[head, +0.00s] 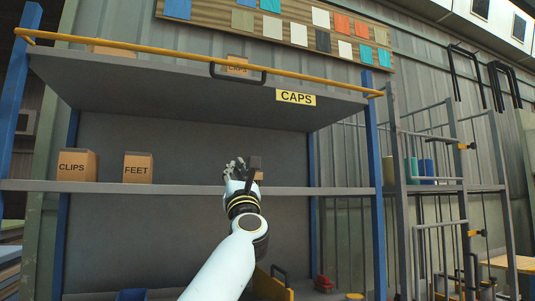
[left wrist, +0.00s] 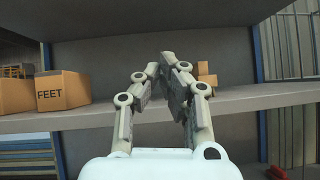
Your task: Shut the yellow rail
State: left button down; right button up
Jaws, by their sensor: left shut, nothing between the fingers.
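The yellow rail (head: 150,53) runs along the front of the upper shelf (head: 150,85), at a height above its edge. A black loop handle (head: 238,79) hangs from the middle of the rail. My left gripper (head: 240,165) is shut and empty, in front of the lower shelf and well below the rail and handle. In the left wrist view its fingertips (left wrist: 160,68) come together with nothing between them. The rail is out of that view. My right gripper is in neither view.
Cartons marked CLIPS (head: 77,165) and FEET (head: 138,168) stand on the lower shelf (head: 330,190). A small carton (left wrist: 207,73) stands behind my left fingers. A CAPS carton (head: 237,65) sits on the upper shelf. A metal rack (head: 445,187) stands at the right.

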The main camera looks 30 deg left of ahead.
pick_arm(q)
notch_tip(320, 180, up, 20)
jog(key=a+n+g+y+p, duration=0.1)
jog(key=a+n+y+p, duration=0.1)
jog(key=p, duration=0.4)
jog(key=shift+w+n+y, duration=0.2)
jog(key=shift+n+y, duration=0.3)
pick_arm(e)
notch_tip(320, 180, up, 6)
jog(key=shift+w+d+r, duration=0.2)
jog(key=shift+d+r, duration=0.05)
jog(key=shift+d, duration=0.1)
pick_arm(q)
jog(key=shift+a, duration=0.1)
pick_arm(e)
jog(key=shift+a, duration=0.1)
pick_arm(q)
jog(key=shift+r, duration=0.1)
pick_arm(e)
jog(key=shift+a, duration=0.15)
